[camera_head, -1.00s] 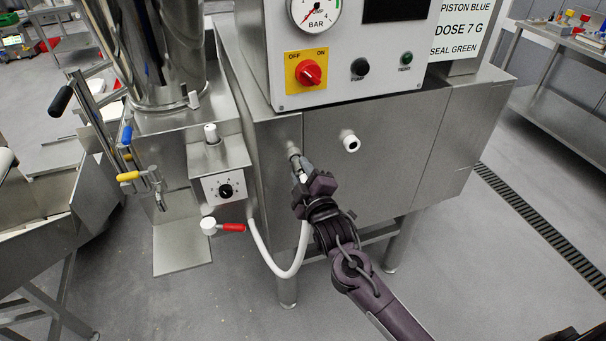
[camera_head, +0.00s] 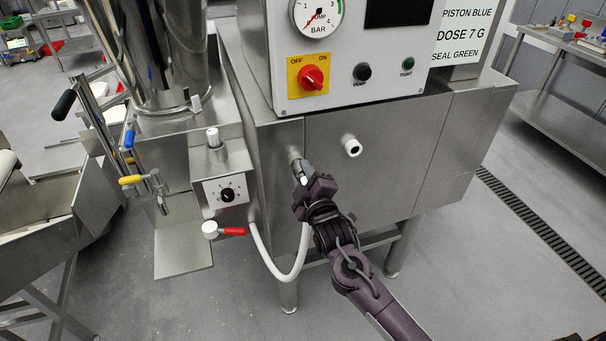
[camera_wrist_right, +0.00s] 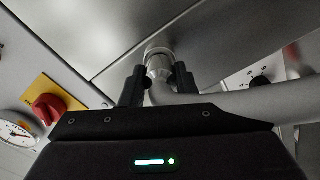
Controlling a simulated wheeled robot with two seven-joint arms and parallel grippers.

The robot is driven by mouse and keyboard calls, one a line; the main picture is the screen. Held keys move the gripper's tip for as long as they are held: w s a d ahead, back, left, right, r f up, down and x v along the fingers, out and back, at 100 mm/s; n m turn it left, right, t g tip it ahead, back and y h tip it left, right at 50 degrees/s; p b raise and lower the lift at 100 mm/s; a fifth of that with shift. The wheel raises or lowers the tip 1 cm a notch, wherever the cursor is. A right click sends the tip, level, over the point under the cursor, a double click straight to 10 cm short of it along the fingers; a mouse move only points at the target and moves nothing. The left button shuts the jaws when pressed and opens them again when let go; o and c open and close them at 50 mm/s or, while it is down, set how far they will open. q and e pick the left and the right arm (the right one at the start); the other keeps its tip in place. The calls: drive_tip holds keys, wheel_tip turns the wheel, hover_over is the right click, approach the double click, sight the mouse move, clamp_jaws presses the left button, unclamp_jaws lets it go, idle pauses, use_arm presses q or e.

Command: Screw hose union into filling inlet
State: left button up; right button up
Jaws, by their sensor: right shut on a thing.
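The hose union (camera_wrist_right: 160,68) is a grey metal fitting on the end of a pale hose (camera_head: 266,255). My right gripper (camera_head: 300,172) is shut on the union, at the front panel of the steel machine. It also shows in the right wrist view (camera_wrist_right: 160,88), with a dark finger on each side of the union. The union meets a round metal port, the filling inlet (camera_head: 294,153), on the panel; the gripper hides most of the joint, so I cannot tell how deep it sits. The hose sags in a loop and rises at the left. My left gripper is not in view.
A control box with a red switch (camera_head: 312,78) and gauge is above. A red-handled valve (camera_head: 225,230) and dial box (camera_head: 226,192) are at the left. The panel further right is clear.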

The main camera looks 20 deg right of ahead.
drive_tip(key=shift+r, duration=0.1)
idle(0.3)
drive_tip(key=o, duration=1.1)
drive_tip(key=shift+w, duration=0.1)
drive_tip(key=shift+o, duration=0.4)
drive_tip(key=shift+o, duration=0.7)
drive_tip(key=shift+s+p, duration=0.8)
drive_tip(key=shift+s, duration=0.3)
drive_tip(key=shift+s+d+p, duration=0.1)
drive_tip(key=shift+s+p, duration=1.15)
drive_tip(key=shift+s, duration=1.15)
